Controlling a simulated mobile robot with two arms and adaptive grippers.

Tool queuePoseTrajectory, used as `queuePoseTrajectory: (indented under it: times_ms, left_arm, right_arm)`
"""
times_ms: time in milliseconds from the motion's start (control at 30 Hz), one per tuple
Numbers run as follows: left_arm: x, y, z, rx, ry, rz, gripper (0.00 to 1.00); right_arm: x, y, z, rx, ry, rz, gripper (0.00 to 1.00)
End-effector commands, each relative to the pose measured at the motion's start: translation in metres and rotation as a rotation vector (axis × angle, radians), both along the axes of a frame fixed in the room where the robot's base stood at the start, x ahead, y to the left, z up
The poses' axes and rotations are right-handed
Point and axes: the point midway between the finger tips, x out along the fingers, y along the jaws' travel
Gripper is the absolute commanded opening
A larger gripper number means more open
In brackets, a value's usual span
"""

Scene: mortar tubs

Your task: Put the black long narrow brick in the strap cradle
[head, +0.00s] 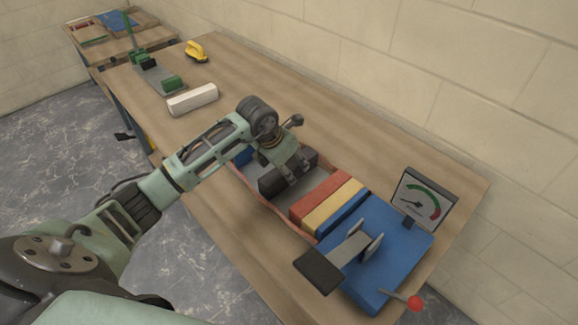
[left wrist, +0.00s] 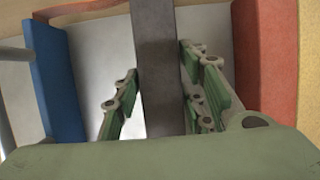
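The black long narrow brick (head: 274,183) lies lengthwise between my left gripper's green fingers (left wrist: 160,85). The fingertips sit close against both long sides of the brick (left wrist: 157,60), so the gripper looks shut on it. In the head view my left gripper (head: 292,168) is over the strap cradle, whose reddish strap (head: 262,203) sags along the near side. The brick is over the cradle's pale floor, between a blue brick on the left and a red brick on the right. I cannot tell whether it touches the floor. My right gripper is not in view.
Red (head: 318,194), yellow (head: 333,204) and blue bricks stand side by side right of the black brick. A blue unit (head: 395,245) with a dial gauge (head: 423,198) is at the right end. A white block (head: 192,99) and a yellow tool (head: 196,51) lie farther back.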

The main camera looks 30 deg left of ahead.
Motion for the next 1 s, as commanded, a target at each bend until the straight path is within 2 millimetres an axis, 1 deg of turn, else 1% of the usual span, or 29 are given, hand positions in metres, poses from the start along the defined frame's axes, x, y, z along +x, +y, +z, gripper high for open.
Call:
queuePoseTrajectory:
  times_ms: [33, 167, 367, 400, 533, 667, 800, 1000]
  left_arm:
    - [0.0, 0.0, 0.0, 0.0, 0.001, 0.0, 0.45]
    - [-0.001, 0.0, -0.001, 0.001, 0.003, 0.0, 0.56]
    - [-0.001, 0.0, -0.002, 0.002, 0.005, 0.0, 0.56]
    - [-0.003, 0.0, -0.005, 0.003, 0.012, 0.0, 0.56]
    - [-0.004, 0.001, 0.0, 0.003, 0.009, 0.0, 0.56]
    - [-0.009, 0.004, 0.017, 0.005, 0.005, -0.001, 0.56]
    - [-0.019, 0.008, 0.046, 0.006, 0.002, -0.001, 0.56]
    - [-0.034, 0.013, 0.084, 0.005, 0.002, -0.002, 0.56]
  right_arm:
    - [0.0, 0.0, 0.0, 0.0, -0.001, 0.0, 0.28]
    - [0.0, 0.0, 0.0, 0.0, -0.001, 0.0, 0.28]
    - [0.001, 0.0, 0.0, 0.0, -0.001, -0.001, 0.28]
    - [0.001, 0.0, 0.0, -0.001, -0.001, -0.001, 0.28]
    - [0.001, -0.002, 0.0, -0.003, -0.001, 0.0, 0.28]
    - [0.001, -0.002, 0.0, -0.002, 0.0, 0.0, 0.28]
    - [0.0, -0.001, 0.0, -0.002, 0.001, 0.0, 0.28]
    - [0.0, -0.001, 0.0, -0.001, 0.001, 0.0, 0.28]
